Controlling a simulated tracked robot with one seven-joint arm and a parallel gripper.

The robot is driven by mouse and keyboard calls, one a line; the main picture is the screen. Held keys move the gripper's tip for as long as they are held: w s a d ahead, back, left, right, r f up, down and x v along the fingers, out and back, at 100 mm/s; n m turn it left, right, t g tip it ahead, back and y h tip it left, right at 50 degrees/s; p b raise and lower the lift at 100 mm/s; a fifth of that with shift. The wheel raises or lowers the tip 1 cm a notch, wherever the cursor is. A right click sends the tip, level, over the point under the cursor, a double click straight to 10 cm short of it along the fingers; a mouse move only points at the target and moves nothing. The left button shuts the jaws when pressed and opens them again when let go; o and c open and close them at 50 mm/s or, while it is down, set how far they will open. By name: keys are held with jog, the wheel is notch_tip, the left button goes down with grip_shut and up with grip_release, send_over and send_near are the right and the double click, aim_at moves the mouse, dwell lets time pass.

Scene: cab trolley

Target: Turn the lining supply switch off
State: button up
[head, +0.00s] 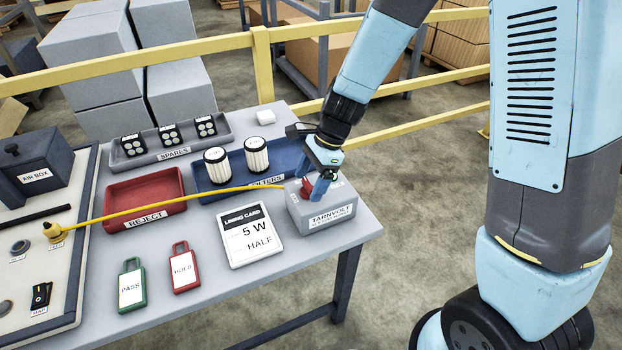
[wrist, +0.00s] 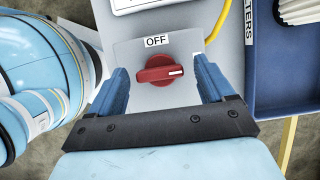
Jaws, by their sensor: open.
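The lining supply is a grey box (head: 298,214) labelled TARNVOLT at the right front corner of the table. Its switch is a red rotary knob (wrist: 160,73) on the top face; the knob (head: 305,186) is partly hidden by my fingers in the head view. In the wrist view the knob's grip lies crosswise, its white mark pointing right. An OFF label (wrist: 157,41) sits beyond the knob, at the top of the picture. My gripper (wrist: 161,68) is open, one blue finger on each side of the knob, with gaps visible. My gripper (head: 314,187) comes down from above in the head view.
A yellow cable (head: 170,204) runs from the box to the left panel. A blue FILTERS tray (head: 283,159) with two filters stands just behind the box. A lining card (head: 250,236) lies left of it. A yellow rail (head: 262,62) runs behind the table.

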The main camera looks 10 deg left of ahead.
jog(key=c, duration=1)
jog(key=shift+w, duration=0.1)
jog(key=shift+c, duration=0.2)
jog(key=shift+n, duration=0.3)
jog(key=n+g+h, duration=0.1)
jog(key=n, duration=0.2)
jog(key=shift+w+a+n, duration=0.1)
jog(key=shift+n, duration=0.2)
jog(key=n+h, duration=0.1)
jog(key=n, duration=0.3)
jog(key=shift+w+a+n+g+h, duration=0.1)
jog(key=shift+a+n+g+h, duration=0.05)
jog(key=shift+n+g+h, duration=0.2)
jog(key=n+h, duration=0.2)
jog(key=n, duration=0.2)
jog(key=shift+a+r+n, duration=0.1)
jog(key=shift+n, duration=0.15)
jog(key=n, duration=0.2)
jog(key=n+h, duration=0.1)
jog(key=n, duration=0.1)
jog(key=shift+a+n+h, duration=0.1)
jog(key=shift+n+h, duration=0.15)
jog(key=shift+n, duration=0.05)
